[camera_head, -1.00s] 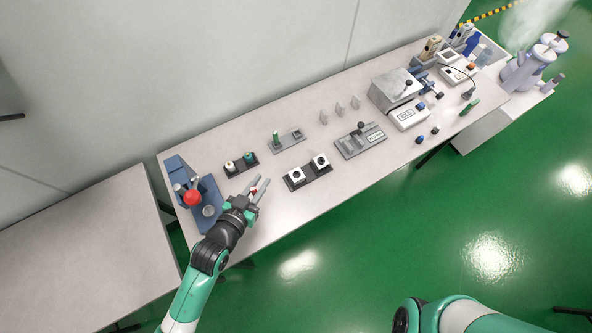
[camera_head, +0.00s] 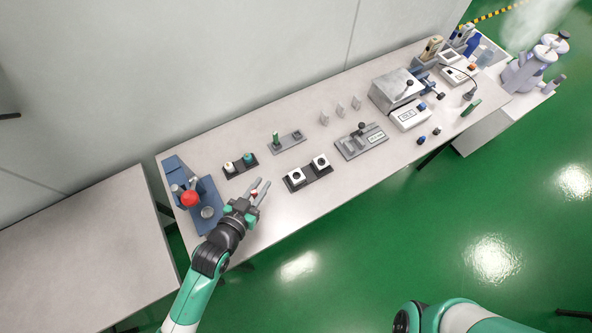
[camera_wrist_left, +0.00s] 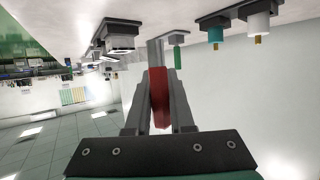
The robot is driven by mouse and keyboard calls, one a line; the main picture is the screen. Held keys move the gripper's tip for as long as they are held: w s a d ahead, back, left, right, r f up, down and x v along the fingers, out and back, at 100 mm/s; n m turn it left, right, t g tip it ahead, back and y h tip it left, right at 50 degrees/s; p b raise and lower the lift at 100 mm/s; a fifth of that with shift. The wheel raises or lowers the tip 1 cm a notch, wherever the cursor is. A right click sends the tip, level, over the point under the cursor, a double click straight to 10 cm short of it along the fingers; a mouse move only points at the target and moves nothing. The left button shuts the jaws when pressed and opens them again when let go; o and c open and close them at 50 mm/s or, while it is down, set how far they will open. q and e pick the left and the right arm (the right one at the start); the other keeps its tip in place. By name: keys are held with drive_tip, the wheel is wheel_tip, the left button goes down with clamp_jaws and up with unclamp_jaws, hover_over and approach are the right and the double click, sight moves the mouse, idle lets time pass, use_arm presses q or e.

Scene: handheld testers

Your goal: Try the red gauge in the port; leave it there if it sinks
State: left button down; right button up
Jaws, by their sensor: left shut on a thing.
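The red gauge (camera_wrist_left: 158,97) is between the fingers of my left gripper (camera_wrist_left: 155,100), which is shut on it, with a grey end sticking out past the fingertips. In the head view the left gripper (camera_head: 262,184) is left of a black base with two white port blocks, the left block (camera_head: 295,176) and the right block (camera_head: 320,162), each with a dark round opening. The gauge (camera_head: 254,194) is apart from both blocks and mostly hidden by the fingers there. My right gripper is out of view; only part of its arm shows.
A dark holder (camera_head: 240,166) carries a white and a teal gauge behind the gripper. A green gauge (camera_head: 276,139) stands on a grey plate (camera_head: 288,142). A blue press with a red knob (camera_head: 190,198) is at left. A grey fixture (camera_head: 361,141) lies right of the ports.

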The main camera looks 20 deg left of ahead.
use_arm(q)
drive_tip(key=shift+w+d, duration=0.35)
drive_tip(key=shift+w, duration=0.25)
drive_tip(key=shift+w+d, duration=0.35)
drive_tip(key=shift+w, duration=0.25)
drive_tip(key=shift+w+d+b, duration=0.3)
drive_tip(key=shift+w+d, duration=0.05)
drive_tip(key=shift+w, duration=0.25)
drive_tip(key=shift+w+d+b, duration=0.25)
drive_tip(key=shift+w+d, duration=0.1)
drive_tip(key=shift+w, duration=0.2)
drive_tip(key=shift+w+d+b, duration=0.65)
drive_tip(key=shift+w, duration=0.5)
drive_tip(key=shift+w+d+b, duration=0.6)
drive_tip(key=shift+w+d, duration=0.1)
drive_tip(key=shift+w, duration=0.45)
drive_tip(key=shift+w+d+b, duration=0.65)
drive_tip(key=shift+w, duration=0.6)
drive_tip(key=shift+d, duration=0.1)
drive_tip(key=shift+f+b, duration=0.85)
drive_tip(key=shift+f, duration=0.35)
drive_tip(key=c, duration=0.7)
unclamp_jaws()
